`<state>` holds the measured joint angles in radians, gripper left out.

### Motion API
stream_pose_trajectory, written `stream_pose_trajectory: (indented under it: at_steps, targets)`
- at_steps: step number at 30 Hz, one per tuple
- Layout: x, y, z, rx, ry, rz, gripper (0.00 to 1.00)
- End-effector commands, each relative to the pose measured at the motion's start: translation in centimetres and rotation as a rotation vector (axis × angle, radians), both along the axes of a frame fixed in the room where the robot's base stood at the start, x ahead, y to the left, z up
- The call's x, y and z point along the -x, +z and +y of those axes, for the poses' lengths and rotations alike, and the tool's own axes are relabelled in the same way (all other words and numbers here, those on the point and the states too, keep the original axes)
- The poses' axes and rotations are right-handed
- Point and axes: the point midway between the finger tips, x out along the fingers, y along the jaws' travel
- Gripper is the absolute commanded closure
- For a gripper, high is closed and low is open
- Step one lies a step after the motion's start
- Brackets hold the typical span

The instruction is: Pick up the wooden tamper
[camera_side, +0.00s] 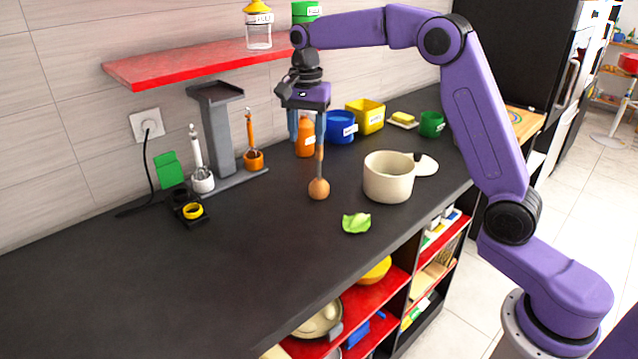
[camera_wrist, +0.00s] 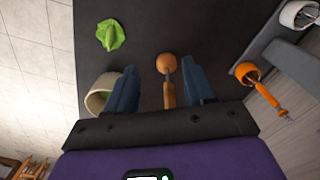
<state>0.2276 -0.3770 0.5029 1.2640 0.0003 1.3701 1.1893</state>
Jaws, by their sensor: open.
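The wooden tamper (camera_side: 319,188) stands on the black counter in the side view, its round brown end down and its thin handle rising toward my gripper. My gripper (camera_side: 307,137) points down above the counter, and its blue fingers are apart at the height of the upper handle. In the wrist view, the tamper's round end (camera_wrist: 166,63) shows ahead between the open fingers (camera_wrist: 160,70). Its orange-brown handle runs back toward the palm, with a gap on each side. Whether its top reaches the palm is hidden.
A cream pot (camera_side: 388,182) stands to the right, with a green leaf (camera_side: 356,223) in front. An orange bottle (camera_side: 305,145), blue bin (camera_side: 340,128) and yellow bin (camera_side: 370,118) stand behind. A grey stand (camera_side: 217,135) is left, below a red shelf (camera_side: 190,68). The front-left counter is clear.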

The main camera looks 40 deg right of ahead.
Motion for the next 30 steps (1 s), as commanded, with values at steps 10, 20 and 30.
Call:
stream_pose_trajectory:
  at_steps: [10,20,30]
  targets:
    - [-4.7,-0.7,-7.3,0.000,-0.464,0.004,0.47]
    - [-5.1,-2.2,-8.5,0.000,-0.534,0.007,0.47]
    - [-5.0,-6.6,-8.5,0.000,-0.532,0.009,0.47]
